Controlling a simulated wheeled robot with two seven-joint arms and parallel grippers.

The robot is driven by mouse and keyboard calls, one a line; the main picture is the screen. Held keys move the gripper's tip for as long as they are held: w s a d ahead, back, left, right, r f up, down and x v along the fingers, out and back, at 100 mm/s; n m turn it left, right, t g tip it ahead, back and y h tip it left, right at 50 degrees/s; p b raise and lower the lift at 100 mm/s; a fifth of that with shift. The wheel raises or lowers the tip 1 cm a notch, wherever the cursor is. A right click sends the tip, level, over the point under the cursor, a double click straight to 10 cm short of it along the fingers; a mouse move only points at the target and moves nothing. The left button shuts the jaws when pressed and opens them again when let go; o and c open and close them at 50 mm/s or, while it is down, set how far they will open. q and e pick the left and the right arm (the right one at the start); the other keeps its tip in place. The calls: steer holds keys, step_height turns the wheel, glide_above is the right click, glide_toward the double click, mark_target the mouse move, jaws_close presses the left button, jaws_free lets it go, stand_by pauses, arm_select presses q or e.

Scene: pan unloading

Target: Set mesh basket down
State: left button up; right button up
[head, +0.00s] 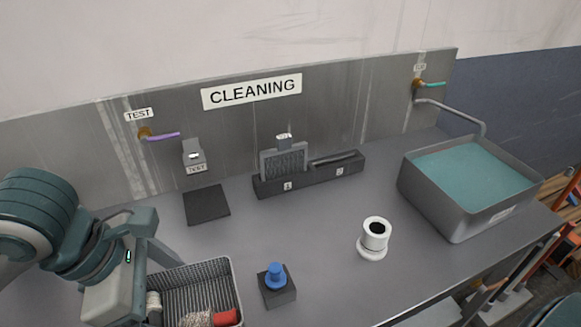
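The mesh basket (222,262) is at the bottom left of the head view, partly cut off by the lower edge. It holds a red item (225,317), a pale item and a whitish mesh-like item. My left gripper (150,262) is at the basket's left side and covers its left rim. Its fingertips are hidden, so I cannot tell whether they grip the rim. Whether the basket touches the grey table (310,240) is not clear. My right gripper is out of view.
A blue knob on a dark block (278,291) stands just right of the basket. A white cylinder (373,240), a black mat (206,205), a dark rack (310,175) and a liquid-filled tub (455,222) are farther off. The table's middle is clear.

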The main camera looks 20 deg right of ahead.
arm_select(q)
steer(key=shift+w+a+f+m+g, duration=0.35)
steer(key=shift+a+f+m, duration=0.1)
steer(key=shift+m, duration=0.25)
steer(key=w+a+f+m, duration=0.1)
steer(key=a+m, duration=0.1)
steer(key=w+a+f+m+g+y, duration=0.1)
steer(key=a+f+m, duration=0.1)
steer(key=m, duration=0.1)
steer(key=w+a+f+m+g, duration=0.1)
steer(key=w+a+m, duration=0.1)
steer(key=shift+a+f+m+y, duration=0.25)
steer(key=shift+a+m+y, duration=0.05)
steer(key=shift+m, duration=0.1)
steer(key=w+a+f+m+y, duration=0.1)
steer(key=a+m, duration=0.1)
steer(key=a, duration=0.1)
steer(key=w+a+f+m+g+y, duration=0.1)
steer(key=a+m, duration=0.2)
steer(key=w+a+f+m, duration=0.1)
steer(key=a+f+m, duration=0.1)
steer(key=a, duration=0.2)
steer(key=shift+w+m+g+y, duration=0.25)
steer(key=shift+w+m+y, duration=0.1)
steer(key=shift+m+y, duration=0.05)
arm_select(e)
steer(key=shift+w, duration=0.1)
